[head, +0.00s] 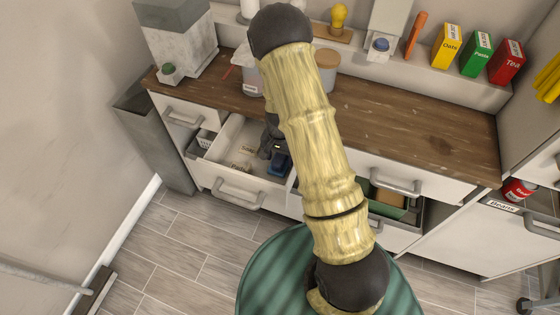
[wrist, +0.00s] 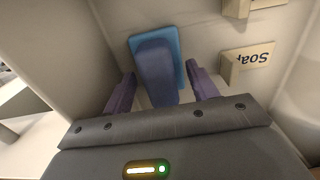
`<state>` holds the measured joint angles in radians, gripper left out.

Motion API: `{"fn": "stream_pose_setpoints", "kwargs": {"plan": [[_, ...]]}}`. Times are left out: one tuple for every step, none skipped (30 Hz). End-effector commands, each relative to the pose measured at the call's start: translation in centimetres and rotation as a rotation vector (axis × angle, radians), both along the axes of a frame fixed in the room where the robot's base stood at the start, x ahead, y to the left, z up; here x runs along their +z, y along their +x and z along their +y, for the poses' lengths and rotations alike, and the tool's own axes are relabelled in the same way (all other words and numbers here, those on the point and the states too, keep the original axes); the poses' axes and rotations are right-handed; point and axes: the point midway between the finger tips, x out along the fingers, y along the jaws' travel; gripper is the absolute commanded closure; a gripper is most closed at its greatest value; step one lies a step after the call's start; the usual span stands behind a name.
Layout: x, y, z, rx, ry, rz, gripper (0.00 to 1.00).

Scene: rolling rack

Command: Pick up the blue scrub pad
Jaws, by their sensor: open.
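The blue scrub pad (wrist: 174,50) lies in the open drawer (head: 221,139). In the wrist view it shows as a light blue slab with a darker blue-violet block on top. It also shows in the head view (head: 280,165), partly covered by my gripper (head: 272,148). In the wrist view, my gripper (wrist: 160,72) is open, with one finger on each side of the darker block. Gaps show between the block and both fingers. I cannot tell how far down the fingertips reach.
A small block labelled "Soap" (wrist: 247,60) is right of the pad. The wooden counter (head: 430,125) is above; another open drawer with a green bin (head: 388,205) is at right.

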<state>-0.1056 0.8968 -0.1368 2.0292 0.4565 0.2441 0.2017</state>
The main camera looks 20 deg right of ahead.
Motion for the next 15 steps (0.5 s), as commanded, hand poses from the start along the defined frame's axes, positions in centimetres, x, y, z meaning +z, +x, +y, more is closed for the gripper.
{"fn": "stream_pose_setpoints", "kwargs": {"plan": [[0.01,0.00,0.00,0.000,0.000,0.000,0.42],[0.01,0.00,0.00,0.000,0.000,0.000,0.46],[0.01,0.00,0.00,0.000,0.000,0.000,0.54],[0.01,0.00,0.00,0.000,0.000,0.000,0.59],[0.01,0.00,0.00,0.000,0.000,0.000,0.65],[0.02,0.00,0.00,0.000,0.000,0.000,0.73],[0.02,0.00,0.00,0.000,0.000,0.000,0.79],[0.02,0.00,0.00,0.000,0.000,0.000,0.85],[0.02,0.00,0.00,0.000,0.000,0.000,0.92],[0.03,0.01,-0.01,0.000,0.000,0.000,0.92],[0.03,0.01,-0.01,0.000,0.000,0.000,0.96],[0.03,0.01,-0.01,0.000,0.000,0.000,0.96],[0.03,0.01,-0.01,0.000,0.000,0.000,0.96],[0.03,0.00,0.00,0.000,0.000,0.000,0.96],[0.04,0.01,-0.01,0.000,0.000,0.000,0.96]]}}
